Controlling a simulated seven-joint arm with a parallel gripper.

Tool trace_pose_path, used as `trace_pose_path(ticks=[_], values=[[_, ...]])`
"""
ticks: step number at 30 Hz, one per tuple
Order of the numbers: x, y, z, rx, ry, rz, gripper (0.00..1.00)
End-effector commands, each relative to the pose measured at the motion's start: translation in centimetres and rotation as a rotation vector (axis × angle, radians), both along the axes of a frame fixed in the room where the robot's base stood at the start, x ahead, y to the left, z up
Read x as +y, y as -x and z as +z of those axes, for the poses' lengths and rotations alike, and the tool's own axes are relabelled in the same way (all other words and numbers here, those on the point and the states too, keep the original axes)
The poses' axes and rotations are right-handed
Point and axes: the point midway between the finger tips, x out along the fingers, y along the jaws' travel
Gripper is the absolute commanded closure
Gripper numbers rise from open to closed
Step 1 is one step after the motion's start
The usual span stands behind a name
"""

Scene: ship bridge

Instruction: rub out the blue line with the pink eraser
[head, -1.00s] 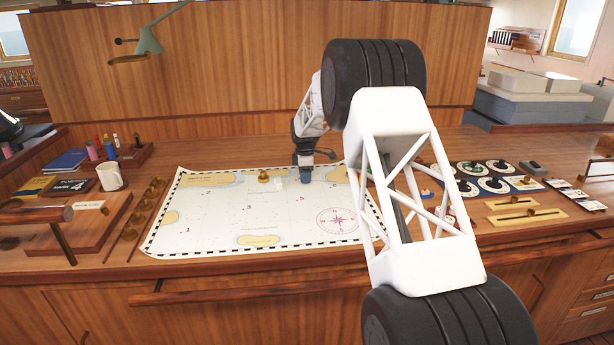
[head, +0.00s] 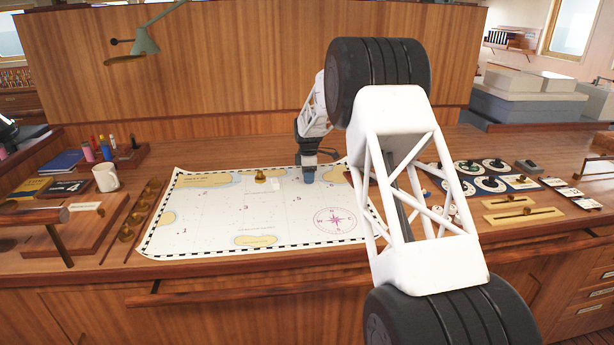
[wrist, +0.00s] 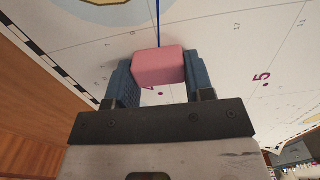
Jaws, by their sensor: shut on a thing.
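My gripper (wrist: 158,80) is shut on the pink eraser (wrist: 159,66), which sits between the two blue-grey fingers in the wrist view. The blue line (wrist: 157,22) shows as a thin stroke on the chart, running from the top edge of the wrist view to the eraser. What lies under the eraser is hidden. In the head view my gripper (head: 308,177) is low over the far part of the chart (head: 205,225). I cannot tell whether the eraser touches the paper. The blue line is too small to make out in the head view.
A white mug (head: 106,178) and books (head: 62,161) stand at the left. Dials (head: 488,184) lie at the right. The chart's front half is clear.

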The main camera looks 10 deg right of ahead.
Motion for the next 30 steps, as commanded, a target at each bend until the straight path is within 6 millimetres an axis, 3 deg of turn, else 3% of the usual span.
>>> trace_pose_path(ticks=[19, 30], values=[[-2.1, 0.5, 0.0, 0.0, 0.0, -0.001, 0.71], [-2.2, 0.5, 0.0, 0.0, 0.0, 0.0, 0.71]])
